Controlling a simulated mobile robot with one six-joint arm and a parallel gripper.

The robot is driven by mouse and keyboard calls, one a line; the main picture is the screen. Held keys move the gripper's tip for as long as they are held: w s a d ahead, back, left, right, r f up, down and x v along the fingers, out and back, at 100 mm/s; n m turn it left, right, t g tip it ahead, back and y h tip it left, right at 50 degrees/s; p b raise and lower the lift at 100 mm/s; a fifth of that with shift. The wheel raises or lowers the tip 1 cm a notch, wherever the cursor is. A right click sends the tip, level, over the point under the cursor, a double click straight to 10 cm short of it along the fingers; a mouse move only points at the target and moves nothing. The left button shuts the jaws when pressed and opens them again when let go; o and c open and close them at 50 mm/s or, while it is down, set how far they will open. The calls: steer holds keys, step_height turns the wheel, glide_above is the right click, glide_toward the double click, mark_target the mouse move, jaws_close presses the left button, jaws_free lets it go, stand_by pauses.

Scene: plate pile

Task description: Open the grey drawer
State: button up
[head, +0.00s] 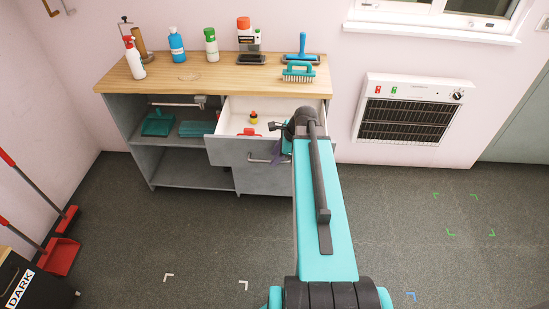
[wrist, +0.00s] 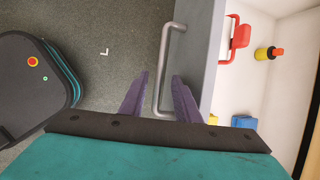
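The grey drawer (head: 228,151) is pulled out from the cabinet below the wooden top, and its white inside shows. Its bar handle (head: 259,160) is on the front, partly hidden by my arm in the head view. In the wrist view the metal handle (wrist: 164,75) runs between the two purple fingers of my gripper (wrist: 160,75). The fingers stand apart, with visible gaps to the bar, so the gripper is open around it. The grey drawer front (wrist: 203,50) is just right of the fingers there. In the head view the fingertips are mostly hidden behind my arm.
The drawer holds a red object (wrist: 240,35), a yellow and red one (wrist: 266,53) and a blue one (wrist: 244,122). Bottles and brushes stand on the wooden counter (head: 210,77). A wall heater (head: 411,108) is at right. The floor before the cabinet (head: 200,235) is clear.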

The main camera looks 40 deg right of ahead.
steer(key=b+v, duration=0.1)
steer(key=v, duration=1.1)
steer(key=shift+r+b, duration=0.2)
steer(key=shift+b, duration=0.15)
stand_by(0.4)
